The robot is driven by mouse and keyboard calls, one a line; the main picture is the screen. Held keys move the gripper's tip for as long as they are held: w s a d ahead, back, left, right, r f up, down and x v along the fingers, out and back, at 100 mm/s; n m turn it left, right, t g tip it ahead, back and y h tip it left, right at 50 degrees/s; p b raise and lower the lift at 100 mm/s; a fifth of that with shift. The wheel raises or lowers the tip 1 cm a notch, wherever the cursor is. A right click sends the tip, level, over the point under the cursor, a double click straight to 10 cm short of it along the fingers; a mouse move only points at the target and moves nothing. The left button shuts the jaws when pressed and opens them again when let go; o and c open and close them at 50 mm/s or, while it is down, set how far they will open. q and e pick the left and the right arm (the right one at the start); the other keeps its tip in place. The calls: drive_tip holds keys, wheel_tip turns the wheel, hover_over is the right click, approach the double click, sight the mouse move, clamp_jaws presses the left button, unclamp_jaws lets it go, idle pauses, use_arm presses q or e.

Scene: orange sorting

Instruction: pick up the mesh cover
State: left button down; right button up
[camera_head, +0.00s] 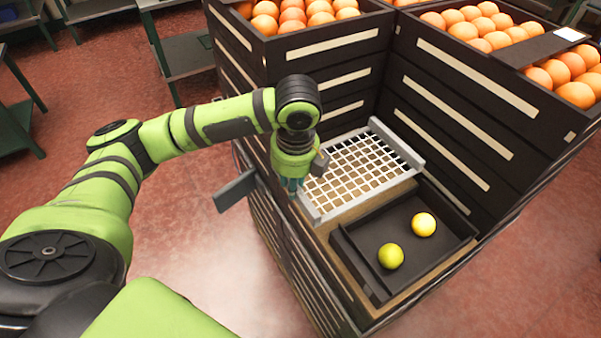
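The mesh cover (358,172) is a white grid with a grey bar along its near-left and far-right ends. It lies on the brown top of a dark slatted crate stack, behind a black tray. My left gripper (293,186) points down at the left edge of the cover. My own wrist hides most of its fingers, so I cannot tell whether they are open or shut, or whether they touch the cover. My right gripper is out of view.
The black tray (345,248) holds a yellow-green fruit (391,256) and a pale yellow fruit (424,224). Tall dark crates of oranges (462,30) rise behind and to the right. A grey flat bar (234,191) sticks out left of the stack. Green tables (180,50) stand at back left.

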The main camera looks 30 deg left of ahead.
use_arm(q)
drive_tip(key=s+d+p, duration=0.2)
drive_tip(key=s+p, duration=0.8)
drive_tip(key=s, duration=0.3)
drive_tip(key=shift+s, duration=0.35)
drive_tip(key=shift+d, duration=0.1)
